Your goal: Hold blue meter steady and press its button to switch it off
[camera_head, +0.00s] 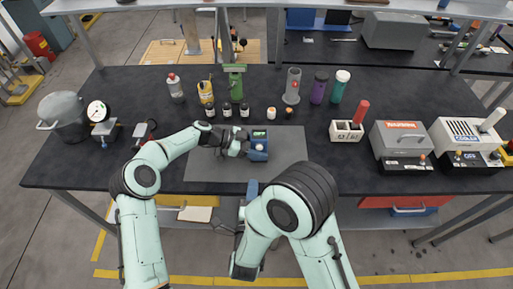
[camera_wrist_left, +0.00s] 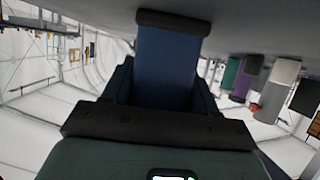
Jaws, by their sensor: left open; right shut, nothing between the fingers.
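The blue meter (camera_head: 258,150) stands upright on the grey mat near the middle of the table, with a small lit green display at its top. My left gripper (camera_head: 245,147) is open at the meter's left side, very close to it. Contact cannot be made out. In the left wrist view a large blue and black shape fills the middle, and I cannot tell how much of it is meter. My right gripper (camera_head: 251,187) is shut and empty at the table's front edge, apart from the meter. The meter's button cannot be made out.
Small dark jars (camera_head: 227,109) stand in a row behind the mat (camera_head: 290,165). A caddy (camera_head: 346,131) and grey machines (camera_head: 401,140) are at right. The mat's right part is clear.

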